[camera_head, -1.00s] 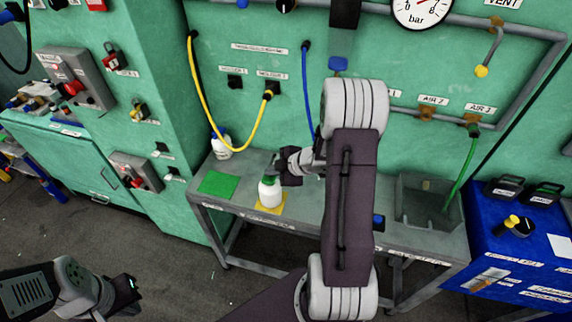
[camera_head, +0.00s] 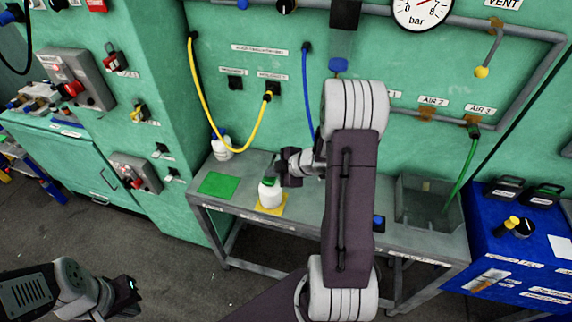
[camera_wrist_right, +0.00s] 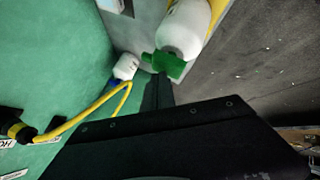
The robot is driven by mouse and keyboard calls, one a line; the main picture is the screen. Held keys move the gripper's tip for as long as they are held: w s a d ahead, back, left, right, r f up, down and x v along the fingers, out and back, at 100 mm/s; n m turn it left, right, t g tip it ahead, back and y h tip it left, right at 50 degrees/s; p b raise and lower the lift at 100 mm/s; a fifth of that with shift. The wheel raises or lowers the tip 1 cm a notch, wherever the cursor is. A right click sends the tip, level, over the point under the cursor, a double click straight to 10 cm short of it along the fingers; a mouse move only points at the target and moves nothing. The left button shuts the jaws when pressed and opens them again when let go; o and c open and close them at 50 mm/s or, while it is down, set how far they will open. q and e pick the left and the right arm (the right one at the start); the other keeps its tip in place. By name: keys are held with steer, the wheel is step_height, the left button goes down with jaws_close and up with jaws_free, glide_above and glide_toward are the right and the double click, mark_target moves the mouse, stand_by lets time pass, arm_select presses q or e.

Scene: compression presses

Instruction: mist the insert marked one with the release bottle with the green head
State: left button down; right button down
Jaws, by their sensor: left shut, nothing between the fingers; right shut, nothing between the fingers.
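The white release bottle with the green head (camera_head: 270,193) stands on the yellow mat (camera_head: 284,201) on the grey bench. My right gripper (camera_head: 283,171) is shut and empty, close beside its head. In the right wrist view the bottle body (camera_wrist_right: 186,30) and its green head (camera_wrist_right: 163,64) show just past the shut fingertips (camera_wrist_right: 157,88). I cannot tell whether fingertips and head touch. My left gripper (camera_head: 131,296) is shut and empty, low at the left, far from the bench. I cannot make out an insert marked one.
A second white bottle with a blue head (camera_head: 222,148) stands at the back left of the bench (camera_head: 240,203). A bare green mat (camera_head: 218,184) lies in front of it. Yellow (camera_head: 262,125) and blue (camera_head: 305,90) hoses hang behind. A grey bin (camera_head: 425,208) is at right.

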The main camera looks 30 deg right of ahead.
mark_target(272, 179)
stand_by(0.6)
steer(key=shift+f+b, duration=0.3)
steer(key=shift+f, duration=0.2)
steer(key=shift+r+p, duration=0.5)
steer(key=shift+p, duration=0.1)
step_height(272, 179, up, 6)
steer(key=p, duration=0.6)
steer(key=shift+r+p, duration=0.15)
steer(key=shift+p, duration=0.15)
stand_by(1.9)
